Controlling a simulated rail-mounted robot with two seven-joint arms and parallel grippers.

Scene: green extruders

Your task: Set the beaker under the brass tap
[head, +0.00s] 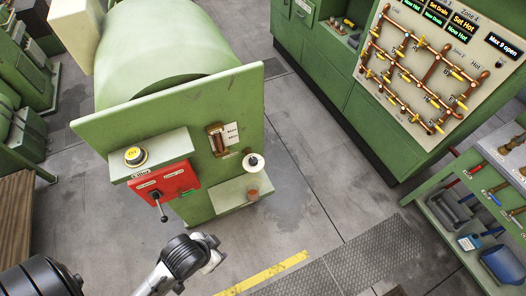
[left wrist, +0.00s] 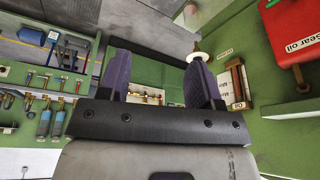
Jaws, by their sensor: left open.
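The beaker (head: 253,194), small with a reddish tint, stands on a green shelf (head: 230,198) low on the front of the green machine. Above it is a small fitting with a white round disc (head: 254,162), apparently the tap; its brass part is hard to make out. The disc also shows in the left wrist view (left wrist: 197,57), just beyond one finger. A brownish piece at the top edge there is probably the beaker (left wrist: 190,10). My left gripper (left wrist: 158,62) is open and empty, in front of the machine and apart from both. My right gripper is not in view.
A red box (head: 166,186) with a black lever (head: 159,205) and a yellow button (head: 134,155) sit left of the sight glass (head: 218,140). A pipe panel (head: 425,70) and tool shelves (head: 480,210) stand to the right. The floor between is clear.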

